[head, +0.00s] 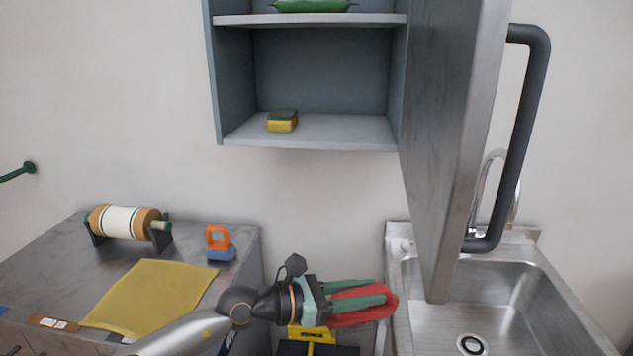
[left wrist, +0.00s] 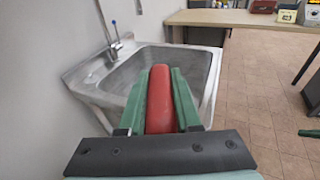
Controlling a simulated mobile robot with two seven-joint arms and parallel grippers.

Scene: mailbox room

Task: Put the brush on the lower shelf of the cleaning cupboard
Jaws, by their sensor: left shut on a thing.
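My left gripper (head: 362,300) is shut on a smooth, rounded red thing (head: 392,300), held in front of the gap between counter and sink. In the left wrist view the red thing (left wrist: 160,98) lies lengthwise between the green fingers; no bristles show, so I cannot tell whether it is the brush. The cleaning cupboard (head: 217,85) is open on the wall above. Its lower shelf (head: 340,130) holds a yellow and green sponge (head: 282,121) at the left; the middle and right are bare. The gripper is below this shelf. My right gripper is not seen.
The cupboard door (head: 450,130) swings out on the right with a dark handle (head: 530,130), above the sink (head: 540,290). The left counter (head: 50,262) bears a paper roll (head: 122,222), yellow cloth (head: 150,295) and orange-blue handled item (head: 219,243). The upper shelf (head: 230,20) holds something green.

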